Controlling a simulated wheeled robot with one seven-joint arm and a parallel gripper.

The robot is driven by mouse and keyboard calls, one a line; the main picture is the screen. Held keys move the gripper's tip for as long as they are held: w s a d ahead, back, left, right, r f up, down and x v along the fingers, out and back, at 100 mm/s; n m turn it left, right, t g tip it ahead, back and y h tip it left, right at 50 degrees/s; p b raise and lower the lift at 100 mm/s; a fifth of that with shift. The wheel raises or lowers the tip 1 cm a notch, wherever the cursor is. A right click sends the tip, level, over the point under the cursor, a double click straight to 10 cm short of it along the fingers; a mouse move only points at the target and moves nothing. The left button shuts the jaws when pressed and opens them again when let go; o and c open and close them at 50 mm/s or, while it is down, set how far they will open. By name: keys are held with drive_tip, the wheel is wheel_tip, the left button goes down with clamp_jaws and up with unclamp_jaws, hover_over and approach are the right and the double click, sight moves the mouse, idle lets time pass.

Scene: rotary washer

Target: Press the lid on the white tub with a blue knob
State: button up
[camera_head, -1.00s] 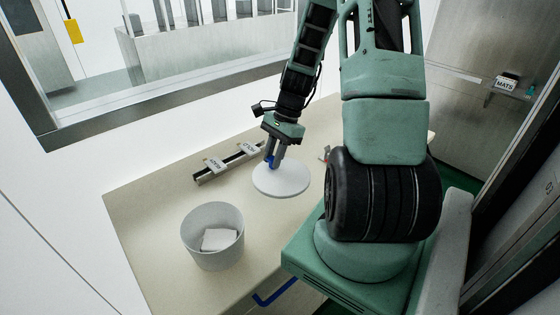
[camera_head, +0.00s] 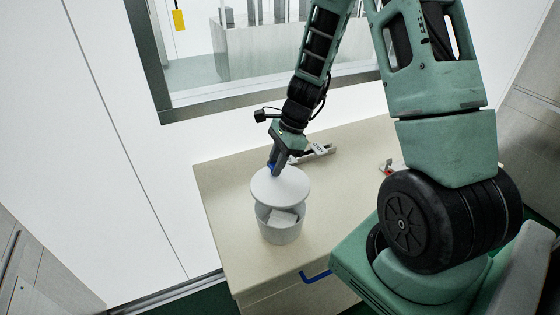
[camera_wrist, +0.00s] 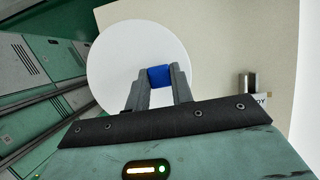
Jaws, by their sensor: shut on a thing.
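My gripper (camera_head: 276,168) is shut on the blue knob (camera_wrist: 159,76) of the round white lid (camera_head: 280,186). The lid also shows in the wrist view (camera_wrist: 125,50), where it hides whatever is beneath it. In the head view the lid is at the back rim of the white tub (camera_head: 281,231), slightly tilted, with the front of the tub's opening uncovered. I cannot tell whether lid and rim touch. White folded items (camera_head: 283,217) lie inside the tub, which stands upright on the counter.
The pale counter (camera_head: 226,195) has free room left of the tub and to its right. A rail with labelled pieces (camera_head: 318,151) lies behind at the counter's back. A blue handle (camera_head: 315,277) sticks out from the counter's front. A window is in the wall behind.

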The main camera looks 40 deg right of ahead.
wheel_tip(320, 180, down, 7)
drive_tip(key=b, duration=0.5)
drive_tip(key=shift+b, duration=0.3)
drive_tip(key=shift+f+b, duration=0.35)
drive_tip(key=shift+f, duration=0.05)
idle(1.5)
drive_tip(key=o, duration=1)
drive_tip(key=shift+o, duration=0.2)
wheel_tip(320, 180, up, 16)
drive_tip(key=b, duration=0.2)
hover_over(281, 175)
drive_tip(key=d, duration=0.6)
drive_tip(key=shift+s+a, duration=0.1)
drive_tip(key=shift+s, duration=0.3)
